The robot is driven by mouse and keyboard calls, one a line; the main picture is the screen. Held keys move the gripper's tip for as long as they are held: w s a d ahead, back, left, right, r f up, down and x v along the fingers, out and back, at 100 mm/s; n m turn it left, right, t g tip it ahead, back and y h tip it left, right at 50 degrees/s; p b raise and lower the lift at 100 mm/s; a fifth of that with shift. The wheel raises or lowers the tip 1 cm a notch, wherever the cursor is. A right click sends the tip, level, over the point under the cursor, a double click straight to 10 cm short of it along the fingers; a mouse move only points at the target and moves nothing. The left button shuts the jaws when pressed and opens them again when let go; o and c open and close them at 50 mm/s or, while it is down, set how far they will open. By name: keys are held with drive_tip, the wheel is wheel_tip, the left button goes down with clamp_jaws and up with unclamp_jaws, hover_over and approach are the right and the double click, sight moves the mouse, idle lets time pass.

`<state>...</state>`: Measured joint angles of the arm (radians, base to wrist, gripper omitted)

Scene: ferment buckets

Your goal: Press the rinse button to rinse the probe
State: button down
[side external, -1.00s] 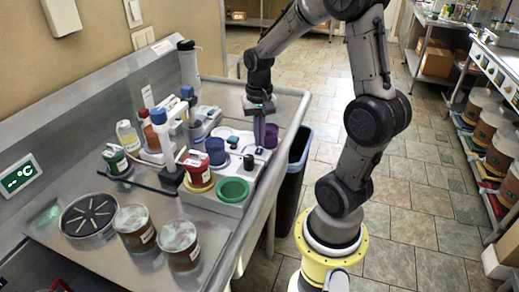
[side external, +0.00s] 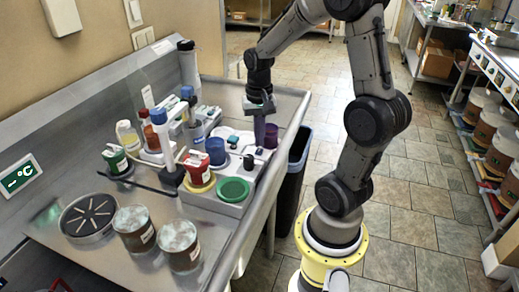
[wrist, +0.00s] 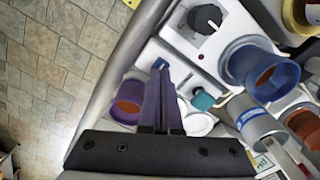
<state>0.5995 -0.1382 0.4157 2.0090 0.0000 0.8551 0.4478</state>
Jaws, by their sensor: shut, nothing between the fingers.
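My gripper (side external: 259,140) points down over the white station at the sink's right side. Its purple fingers are shut together with nothing held; they also show in the wrist view (wrist: 163,72). A small blue piece (wrist: 160,63) shows right at the fingertips; I cannot tell if it is the rinse button or whether the fingers touch it. A small teal-topped part (wrist: 202,99) stands to the right of the fingers. A purple cup (wrist: 130,104) is close on their left, also seen in the side view (side external: 271,137). I cannot clearly pick out the probe.
A black knob (wrist: 205,18) and a blue cup (wrist: 262,68) sit on the white unit. A green cup (side external: 233,189) and a red-topped container (side external: 198,172) stand nearer the camera. Two lidded brown buckets (side external: 180,246) and a round drain (side external: 88,217) occupy the front of the steel counter.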

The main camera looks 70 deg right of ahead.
sight(259, 150)
drive_tip(key=shift+f, duration=1.05)
drive_tip(key=shift+r, duration=3.05)
